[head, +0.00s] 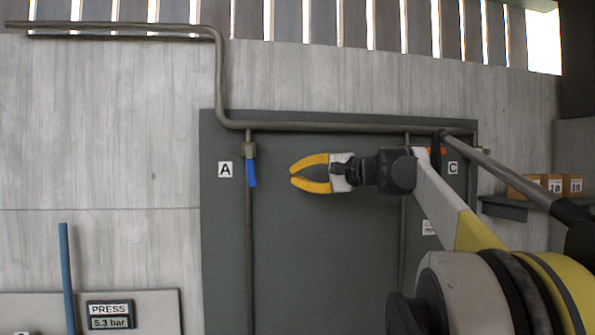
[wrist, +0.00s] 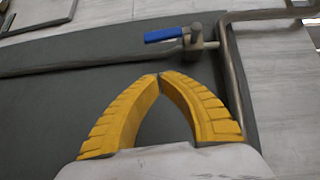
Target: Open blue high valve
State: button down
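The blue valve handle (head: 251,173) hangs straight down from its valve body (head: 249,149), high on the vertical pipe beside label A. In the wrist view, the blue handle (wrist: 164,35) lies along the pipe, beyond my fingertips and apart from them. My gripper (head: 292,174) is to the right of the handle in the head view, at about the same height, its yellow fingers pointing left. In the wrist view, the fingertips of my gripper (wrist: 159,75) meet with nothing between them. The valve is not hidden by my arm.
A dark green panel (head: 310,260) backs the pipes. A horizontal pipe (head: 330,127) runs above my gripper. A pressure display (head: 110,322) reads 5.3 bar. Boxes (head: 553,184) stand at right.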

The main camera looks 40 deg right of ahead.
aim_at(251, 173)
jog(key=w+a+p, duration=0.1)
jog(key=w+a, duration=0.3)
jog(key=w, duration=0.3)
jog(key=shift+a+f+p, duration=0.4)
jog(key=shift+f, duration=0.05)
jog(key=shift+w+a+f, duration=0.2)
jog(key=shift+w+a, duration=0.2)
jog(key=shift+a, duration=0.3)
